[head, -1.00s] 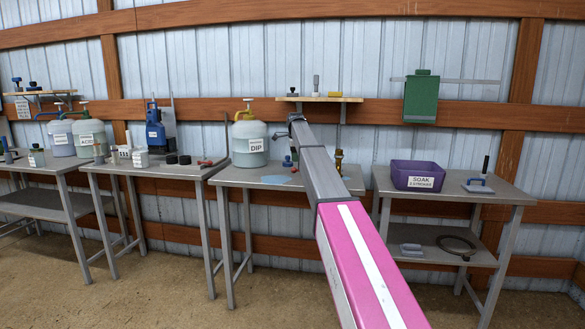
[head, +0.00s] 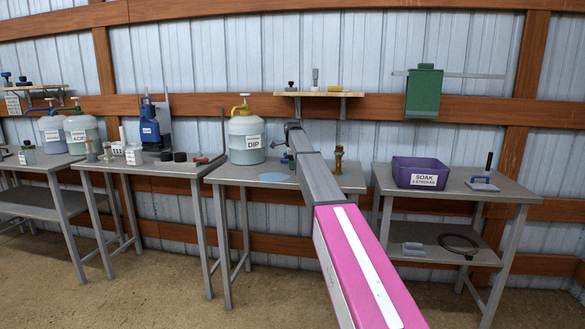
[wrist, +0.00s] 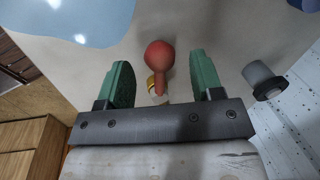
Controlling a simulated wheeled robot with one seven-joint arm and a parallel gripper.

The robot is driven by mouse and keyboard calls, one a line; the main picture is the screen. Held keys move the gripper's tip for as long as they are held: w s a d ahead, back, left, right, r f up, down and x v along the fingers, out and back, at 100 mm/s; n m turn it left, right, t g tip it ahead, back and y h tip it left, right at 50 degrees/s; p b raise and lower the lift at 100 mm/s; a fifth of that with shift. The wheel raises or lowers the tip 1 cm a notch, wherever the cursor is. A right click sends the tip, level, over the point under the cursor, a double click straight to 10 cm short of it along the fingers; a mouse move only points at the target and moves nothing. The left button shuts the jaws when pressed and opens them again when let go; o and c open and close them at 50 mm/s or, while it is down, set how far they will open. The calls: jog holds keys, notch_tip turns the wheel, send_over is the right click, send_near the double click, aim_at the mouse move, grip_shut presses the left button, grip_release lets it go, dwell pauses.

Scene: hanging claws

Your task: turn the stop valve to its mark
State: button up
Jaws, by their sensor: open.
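A red rounded lever or knob (wrist: 159,56) with a brass-coloured part (wrist: 152,86) beneath it shows in the wrist view; I take it for the stop valve. It stands between the green fingers of my gripper (wrist: 158,84), which are open on either side with gaps. I cannot see a mark on it. In the head view my gripper (head: 291,126) hangs over the middle bench, small and seen from behind; the red part is not clear there. A brass fitting (head: 338,160) stands on that bench to the right of my arm.
The middle bench (head: 232,176) holds the DIP container (head: 246,137) and a flat pale blue patch (head: 274,177), also in the wrist view (wrist: 85,20). A grey cylinder (wrist: 264,80) stands right of the fingers. A small shelf (head: 318,94) is above. A purple SOAK tub (head: 420,172) is right.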

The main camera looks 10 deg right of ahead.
jog(key=shift+w+f, duration=0.2)
jog(key=shift+f, duration=0.9)
grip_shut()
